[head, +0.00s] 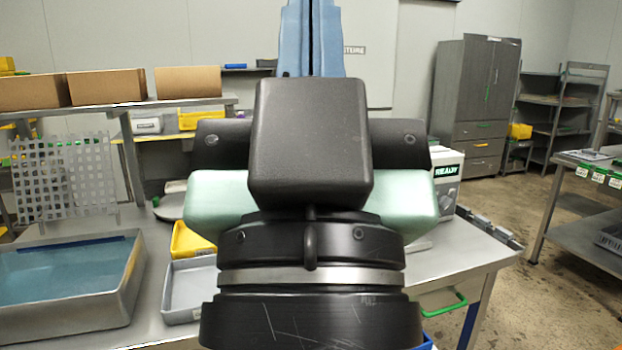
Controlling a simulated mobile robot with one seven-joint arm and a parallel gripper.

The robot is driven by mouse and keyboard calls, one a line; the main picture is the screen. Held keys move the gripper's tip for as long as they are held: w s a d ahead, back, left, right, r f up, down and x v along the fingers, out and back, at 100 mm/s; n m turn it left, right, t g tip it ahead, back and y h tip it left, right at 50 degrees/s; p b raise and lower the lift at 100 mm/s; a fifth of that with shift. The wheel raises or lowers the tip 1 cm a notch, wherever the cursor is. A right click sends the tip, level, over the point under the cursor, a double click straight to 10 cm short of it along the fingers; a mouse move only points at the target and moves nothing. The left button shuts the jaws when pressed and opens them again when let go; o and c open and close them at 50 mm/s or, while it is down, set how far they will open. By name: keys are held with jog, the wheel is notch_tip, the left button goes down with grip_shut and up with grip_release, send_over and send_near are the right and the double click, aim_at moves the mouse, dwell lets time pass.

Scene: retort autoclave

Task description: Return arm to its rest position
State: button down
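My arm rises in the middle foreground of the head view, seen from behind. Its black wrist and gripper housing (311,145) fill the centre, with pale green parts sticking out on both sides. Above the housing, a blue upright piece (312,38) with a dark slit down its middle runs out of the top of the picture. I cannot tell whether it belongs to my gripper. No fingertips show clearly, so I cannot tell if the gripper is open or shut. I see nothing held.
A steel bench (470,258) lies behind my arm. On it stand a water-filled steel basin (118,318), a grey tray (190,292), a yellow bin (189,240) and a unit with a READY display (447,175). A perforated rack (65,180) stands left. Floor is open at right.

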notch_tip(320, 180, up, 14)
jog(key=p, duration=1.1)
jog(key=shift+f, duration=0.25)
